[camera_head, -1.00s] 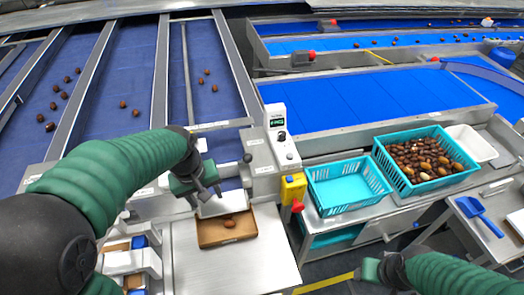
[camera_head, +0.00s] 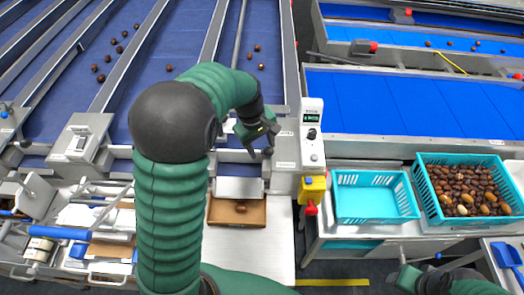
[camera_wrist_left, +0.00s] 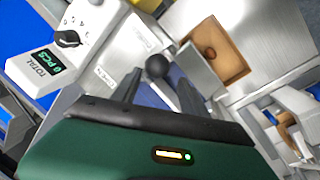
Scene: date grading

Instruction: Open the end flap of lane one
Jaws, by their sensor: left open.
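The end flap (camera_head: 240,187) of the lane is a pale metal plate at the lane's lower end, above a cardboard tray (camera_head: 222,217) with one date (camera_head: 241,208) in it. My left gripper (camera_head: 264,142) is open above the flap, beside the counter box. In the left wrist view a black ball knob (camera_wrist_left: 157,66) on a thin metal rod lies between the two open fingers (camera_wrist_left: 160,92). I cannot tell whether they touch it. My right gripper (camera_head: 404,276) is at the lower right, its jaws too small to judge.
A counter box (camera_head: 311,135) with a dial stands right of the gripper, above a yellow block (camera_head: 313,189) with a red knob. An empty turquoise crate (camera_head: 345,212) and a crate of dates (camera_head: 433,208) are further right. Dates (camera_head: 122,42) lie on the blue lanes.

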